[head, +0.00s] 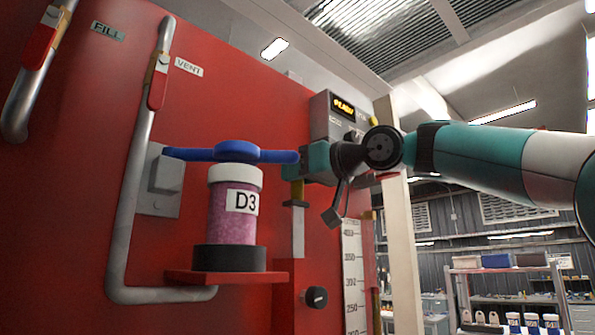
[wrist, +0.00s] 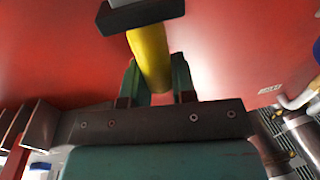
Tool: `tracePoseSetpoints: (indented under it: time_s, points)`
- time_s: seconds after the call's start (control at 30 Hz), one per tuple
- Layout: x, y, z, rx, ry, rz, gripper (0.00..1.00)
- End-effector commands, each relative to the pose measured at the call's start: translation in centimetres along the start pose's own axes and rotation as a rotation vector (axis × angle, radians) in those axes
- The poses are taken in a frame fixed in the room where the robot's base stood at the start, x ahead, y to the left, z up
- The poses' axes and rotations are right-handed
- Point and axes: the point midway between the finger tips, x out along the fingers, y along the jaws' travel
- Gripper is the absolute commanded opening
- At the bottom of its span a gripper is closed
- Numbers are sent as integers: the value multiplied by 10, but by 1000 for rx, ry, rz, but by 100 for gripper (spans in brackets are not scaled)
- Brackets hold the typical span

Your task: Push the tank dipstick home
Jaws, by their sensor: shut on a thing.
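The tank dipstick shows as a yellow handle (head: 297,189) just under my gripper (head: 303,168) in the head view. In the wrist view, the yellow handle (wrist: 150,60) lies between the two green fingers of my gripper (wrist: 155,82), which is shut on it. The far end of the handle meets a dark grey block (wrist: 140,12). In the head view, a pale grey upright piece (head: 297,230) stands directly below the handle against the red tank (head: 80,170). The gripper hides the top of the handle, and I cannot tell how deep the stick sits.
A blue valve handle (head: 238,152) above a pink jar marked D3 (head: 232,210) reaches close to my gripper on the left. A lit display box (head: 340,112) is above right. A black knob (head: 316,297) and a scale (head: 351,270) are below. Shelving (head: 505,275) stands far right.

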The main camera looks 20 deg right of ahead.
Motion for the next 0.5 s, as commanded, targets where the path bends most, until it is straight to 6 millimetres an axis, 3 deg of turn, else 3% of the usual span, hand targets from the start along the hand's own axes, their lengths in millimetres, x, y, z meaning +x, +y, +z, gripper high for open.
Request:
tracePoseSetpoints:
  time_s: [0.03, 0.2, 0.33, 0.5]
  points:
    - [0, 0, 29, -2, -2, 0, 0]
    - [0, 0, 68, -1, -2, 1, 0]
    - [0, 0, 86, -1, -3, 1, 0]
    - [0, 0, 93, -1, -4, 2, 0]
